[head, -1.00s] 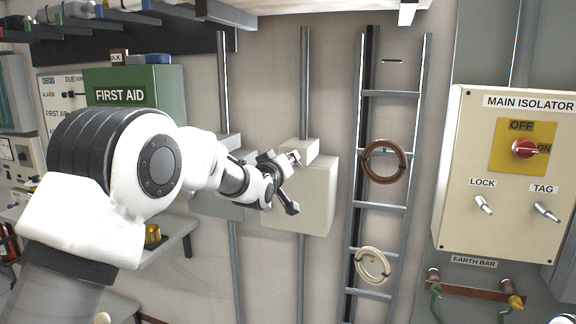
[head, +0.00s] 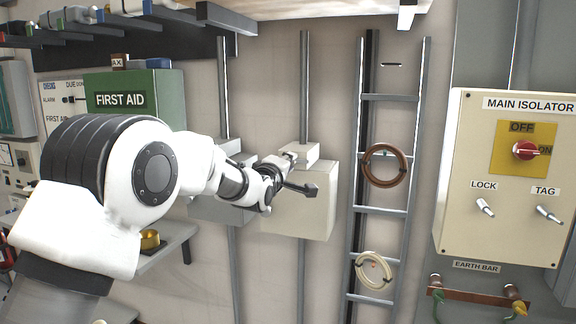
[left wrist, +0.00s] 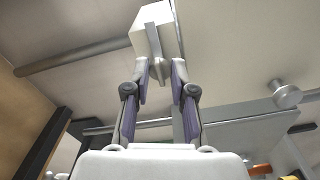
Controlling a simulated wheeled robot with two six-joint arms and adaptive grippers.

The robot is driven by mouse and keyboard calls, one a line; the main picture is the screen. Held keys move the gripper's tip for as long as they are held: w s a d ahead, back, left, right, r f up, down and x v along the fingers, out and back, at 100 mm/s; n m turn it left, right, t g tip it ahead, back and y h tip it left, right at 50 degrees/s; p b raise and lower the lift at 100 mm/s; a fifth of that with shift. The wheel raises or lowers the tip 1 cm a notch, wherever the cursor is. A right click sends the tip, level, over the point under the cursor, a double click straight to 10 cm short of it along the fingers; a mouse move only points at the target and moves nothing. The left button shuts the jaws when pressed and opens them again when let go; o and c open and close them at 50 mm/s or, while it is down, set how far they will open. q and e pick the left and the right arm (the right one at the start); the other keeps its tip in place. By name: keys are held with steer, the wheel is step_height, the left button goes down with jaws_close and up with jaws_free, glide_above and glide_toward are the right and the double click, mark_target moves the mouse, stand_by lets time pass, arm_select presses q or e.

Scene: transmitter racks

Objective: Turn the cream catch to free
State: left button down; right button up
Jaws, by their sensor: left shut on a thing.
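The catch shows in the left wrist view as a pale block with a narrow grey handle (left wrist: 156,50) standing out from it. My left gripper (left wrist: 160,75) has its two fingers closed about this handle, one on each side. In the head view my left gripper (head: 301,174) is at the cream box (head: 318,212) on the wall, just below the small pale block (head: 303,150) on its top. One finger points right across the box's face. The gripper hides the handle in the head view, so its setting cannot be read there. My right gripper is out of view.
A cable ladder (head: 380,210) with a brown coil (head: 404,166) and a cream coil (head: 388,270) stands to the right. Farther right is the main isolator panel (head: 510,235). A green first aid box (head: 160,85) and a shelf (head: 172,247) are at left.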

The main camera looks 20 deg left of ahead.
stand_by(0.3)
arm_select(q)
steer(key=c, duration=1)
jaws_free()
steer(key=shift+a, duration=0.1)
steer(key=s, duration=1.2)
steer(key=shift+a, duration=0.2)
